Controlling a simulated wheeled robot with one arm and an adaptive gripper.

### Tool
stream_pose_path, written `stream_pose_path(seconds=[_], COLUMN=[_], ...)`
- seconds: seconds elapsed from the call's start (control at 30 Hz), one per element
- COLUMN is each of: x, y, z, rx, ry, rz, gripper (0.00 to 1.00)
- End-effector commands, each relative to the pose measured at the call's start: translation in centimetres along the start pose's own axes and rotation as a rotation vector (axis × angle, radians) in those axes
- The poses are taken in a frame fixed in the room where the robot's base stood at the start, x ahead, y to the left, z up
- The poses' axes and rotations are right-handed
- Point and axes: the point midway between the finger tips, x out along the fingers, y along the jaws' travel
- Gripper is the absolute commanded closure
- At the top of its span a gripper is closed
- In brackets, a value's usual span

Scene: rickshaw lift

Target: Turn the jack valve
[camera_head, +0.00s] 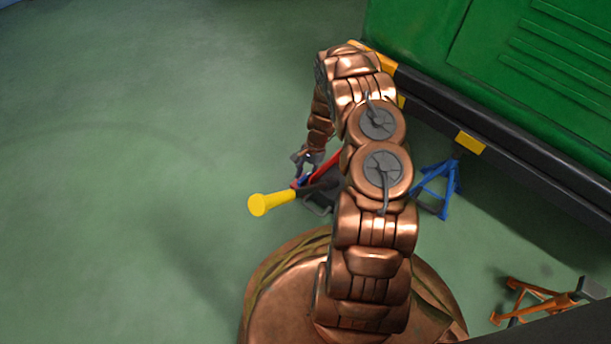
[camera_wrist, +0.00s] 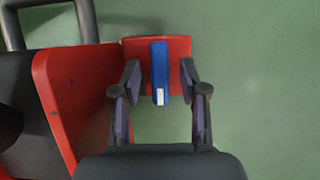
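The jack valve appears to be the blue bar (camera_wrist: 159,66) with a pale patch at its near end, set on a red plate of the jack (camera_wrist: 70,100) in the wrist view. My gripper (camera_wrist: 160,82) is open, with its two dark fingers on either side of the blue bar and a gap on each side. In the head view, the jack's yellow-ended handle (camera_head: 271,202) points left. My gripper (camera_head: 304,160) is over the jack there, and my arm hides much of the jack.
A green vehicle body (camera_head: 500,60) with a dark lower beam (camera_head: 500,135) stands at the upper right. A blue jack stand (camera_head: 437,187) is beside it. An orange stand (camera_head: 540,300) is at the lower right. The green floor on the left (camera_head: 120,170) is clear.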

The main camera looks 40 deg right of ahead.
Motion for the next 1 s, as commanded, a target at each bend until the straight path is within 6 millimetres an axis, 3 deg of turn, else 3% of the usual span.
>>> stream_pose_path(seconds=[0.03,0.4,1.0], x=[0.0,0.0,-0.39], y=[0.01,0.0,-0.11], z=[0.0,0.0,0.26], rx=[0.0,0.0,-0.052], ry=[0.0,0.0,-0.001], rz=[0.0,0.0,0.021], gripper=[0.64,1.0,1.0])
